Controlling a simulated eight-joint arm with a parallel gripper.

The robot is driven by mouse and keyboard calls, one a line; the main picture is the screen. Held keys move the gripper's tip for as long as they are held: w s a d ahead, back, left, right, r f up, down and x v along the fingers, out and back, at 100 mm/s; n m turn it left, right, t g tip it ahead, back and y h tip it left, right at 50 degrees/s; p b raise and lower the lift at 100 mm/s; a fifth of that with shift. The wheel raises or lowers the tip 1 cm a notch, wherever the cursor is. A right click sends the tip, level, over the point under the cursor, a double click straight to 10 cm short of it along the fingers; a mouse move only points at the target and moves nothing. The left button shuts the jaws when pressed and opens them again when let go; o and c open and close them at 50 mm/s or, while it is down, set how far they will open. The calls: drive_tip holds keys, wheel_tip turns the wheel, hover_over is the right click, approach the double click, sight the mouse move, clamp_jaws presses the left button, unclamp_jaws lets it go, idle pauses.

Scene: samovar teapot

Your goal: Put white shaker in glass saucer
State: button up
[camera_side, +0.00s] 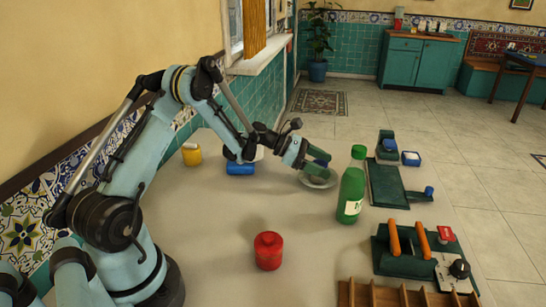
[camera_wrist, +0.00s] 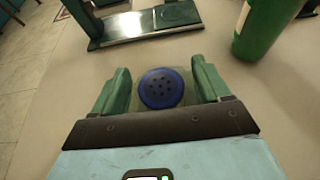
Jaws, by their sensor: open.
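The shaker shows in the wrist view as a round blue cap with dark holes (camera_wrist: 161,88); its body is hidden below the cap. My gripper (camera_wrist: 160,70) is open, with one green finger on each side of the cap and a gap to both. In the side view my gripper (camera_side: 318,164) is low over the glass saucer (camera_side: 322,183), a clear round dish on the table, and hides the shaker. The cap appears to be over the saucer; whether the shaker rests on it I cannot tell.
A green bottle (camera_side: 352,186) stands close right of the saucer. A dark green scale-like stand (camera_side: 386,185) lies beyond it. A red jar (camera_side: 268,251) stands in front, a yellow jar (camera_side: 191,154) and a blue object (camera_side: 240,168) to the left. The table's middle is clear.

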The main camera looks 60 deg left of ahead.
sight(320, 163)
drive_tip(key=v, duration=0.5)
drive_tip(key=shift+s+a, duration=0.1)
drive_tip(key=shift+s+a+r, duration=0.1)
drive_tip(key=shift+s+r, duration=0.05)
drive_tip(key=shift+r, duration=0.05)
drive_tip(key=shift+s+r, duration=0.1)
drive_tip(key=shift+r, duration=0.1)
drive_tip(key=s+d+r+m+g+y, duration=0.3)
drive_tip(key=s+d+r+m+y, duration=0.35)
drive_tip(key=d+m, duration=0.55)
drive_tip(key=s+d+r+m+y, duration=0.1)
drive_tip(key=s+d+m+y, duration=0.1)
drive_tip(key=s+m, duration=1)
drive_tip(key=m+y, duration=0.1)
drive_tip(key=m, duration=0.2)
drive_tip(key=shift+s+r+t, duration=0.25)
drive_tip(key=shift+r+t, duration=0.05)
drive_tip(key=shift+r, duration=0.05)
